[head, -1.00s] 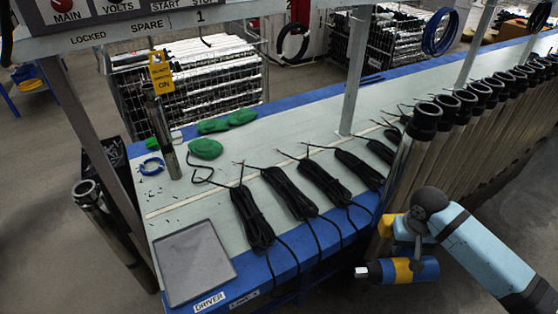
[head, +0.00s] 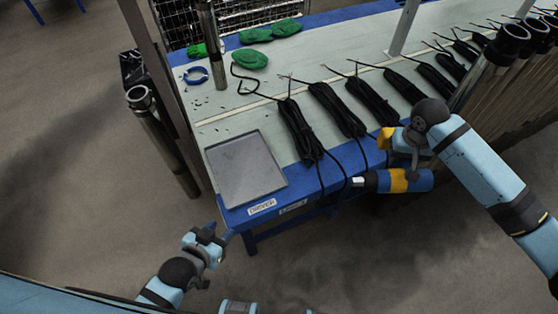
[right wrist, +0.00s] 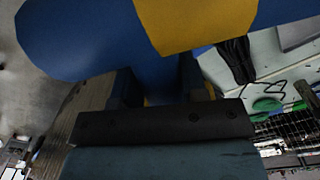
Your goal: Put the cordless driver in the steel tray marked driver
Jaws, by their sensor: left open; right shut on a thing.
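The cordless driver (head: 415,181) is blue with a yellow band. My right gripper (head: 408,150) is shut on it and holds it in the air off the front edge of the bench, to the right of the tray. In the right wrist view the driver (right wrist: 195,25) fills the top, across the fingers. The steel tray (head: 243,170) lies flat and empty at the bench's near left corner, with a DRIVER label (head: 262,206) on the blue edge in front. My left gripper (head: 207,235) is open and empty, low in front of the bench and below the tray.
Several bundles of black cable (head: 299,132) lie in a row right of the tray. Green cloths (head: 250,60) and a blue ring (head: 195,75) lie behind it. An upright post rises behind the cables.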

